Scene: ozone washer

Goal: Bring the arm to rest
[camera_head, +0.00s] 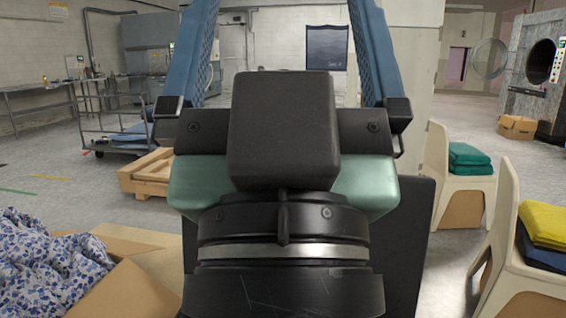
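My gripper (283,22) fills the middle of the camera_head view, very close to the camera and pointing away from it. Its two blue textured fingers stand far apart and lean slightly toward each other. Their tips run up to or past the top edge of the picture. Nothing shows held between them; only the far room appears in the gap. My black wrist and green-and-black gripper body hide the floor straight ahead.
A box (138,290) with blue-flowered cloth (48,262) is close at left, a wooden pallet (148,174) beyond. Chairs at right hold green cloths (469,158) and a yellow cloth (544,224). A washer (521,92) with an open round door (490,59) stands back right.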

